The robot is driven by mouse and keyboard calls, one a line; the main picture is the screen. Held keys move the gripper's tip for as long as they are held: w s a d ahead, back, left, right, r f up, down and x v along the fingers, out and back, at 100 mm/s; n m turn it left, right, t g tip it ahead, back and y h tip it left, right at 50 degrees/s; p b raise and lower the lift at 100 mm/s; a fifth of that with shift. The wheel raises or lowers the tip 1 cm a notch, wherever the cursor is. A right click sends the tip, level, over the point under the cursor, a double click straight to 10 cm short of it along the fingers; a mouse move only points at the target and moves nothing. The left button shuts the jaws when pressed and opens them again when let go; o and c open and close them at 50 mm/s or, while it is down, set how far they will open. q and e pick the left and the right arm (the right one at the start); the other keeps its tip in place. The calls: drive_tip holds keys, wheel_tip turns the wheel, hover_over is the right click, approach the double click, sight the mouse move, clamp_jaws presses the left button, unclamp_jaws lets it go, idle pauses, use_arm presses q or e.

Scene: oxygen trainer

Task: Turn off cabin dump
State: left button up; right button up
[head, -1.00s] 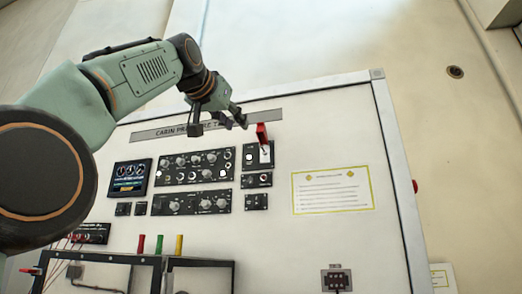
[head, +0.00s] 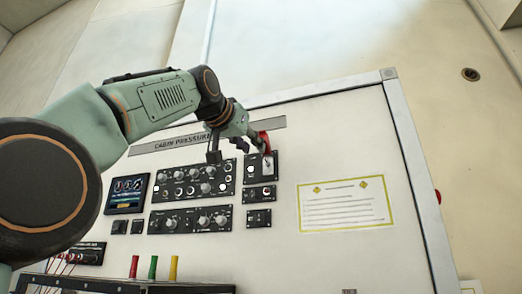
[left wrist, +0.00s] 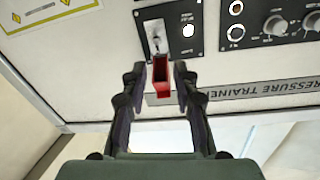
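The cabin dump switch panel (head: 253,172) is a small black plate at the top right of the instrument group. Its red guard (head: 264,143) stands raised, and the metal toggle below it is exposed. In the left wrist view the toggle (left wrist: 157,43) shows beyond the red guard (left wrist: 162,78), beside a lit white round button (left wrist: 188,30). My left gripper (head: 249,142) is at the guard in the head view. In the left wrist view its two fingers (left wrist: 161,82) are apart, one on each side of the guard, with gaps visible. Whether they touch it is unclear. My right gripper is not in view.
Knob panels (head: 194,181) and a small display (head: 127,193) lie left of the switch. A yellow-bordered placard (head: 346,204) is to the right. Red, green and yellow handles (head: 153,267) stand below. The wall around the placard is clear.

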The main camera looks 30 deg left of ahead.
sight(266, 159)
use_arm(q)
drive_tip(key=w+p, duration=0.3)
drive_tip(key=w, duration=0.2)
drive_tip(key=shift+d+p, duration=0.1)
drive_tip(key=shift+p, duration=0.2)
drive_tip(key=shift+a+p, duration=0.4)
drive_tip(key=shift+a, duration=0.05)
drive_tip(key=shift+w+a, duration=0.15)
drive_tip(key=shift+w, duration=0.05)
drive_tip(key=shift+w+f, duration=0.2)
drive_tip(key=shift+w, duration=0.05)
drive_tip(key=shift+w+d, duration=0.3)
drive_tip(key=shift+d, duration=0.05)
drive_tip(key=shift+s, duration=0.1)
drive_tip(key=shift+s+a, duration=0.2)
drive_tip(key=shift+s, duration=0.1)
drive_tip(key=shift+c, duration=1.3)
drive_tip(key=shift+a, duration=0.1)
drive_tip(key=shift+c, duration=0.8)
drive_tip(key=shift+w, duration=0.1)
clamp_jaws()
